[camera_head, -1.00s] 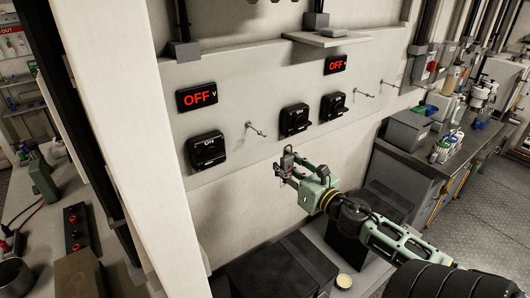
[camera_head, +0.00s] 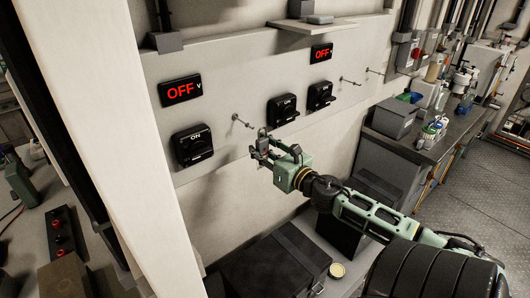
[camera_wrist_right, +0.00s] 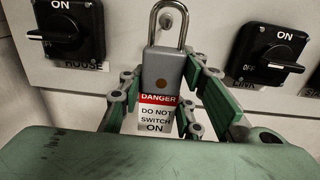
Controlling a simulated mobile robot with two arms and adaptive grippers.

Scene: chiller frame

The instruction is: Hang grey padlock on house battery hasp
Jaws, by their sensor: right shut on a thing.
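The grey padlock (camera_wrist_right: 162,70) is upright in my right gripper (camera_wrist_right: 160,100), its shackle up and a red-and-white danger tag below the body. The gripper is shut on it. In the head view my right gripper (camera_head: 264,153) and the padlock (camera_head: 262,139) are below and right of a metal hasp (camera_head: 241,122) on the panel. This hasp is just right of the house switch (camera_head: 193,146), labelled HOUSE in the wrist view (camera_wrist_right: 68,28). A round fitting (camera_wrist_right: 167,20) shows through the shackle; I cannot tell its depth. The shackle appears apart from the hasp. My left gripper is out of view.
The panel (camera_head: 215,95) carries two more switches, the link switch (camera_head: 283,108) and a right one (camera_head: 320,95), plus other pins and red OFF displays (camera_head: 181,90). A shelf (camera_head: 315,30) juts out above. Black boxes (camera_head: 270,268) are below. A pale post (camera_head: 110,130) stands at left.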

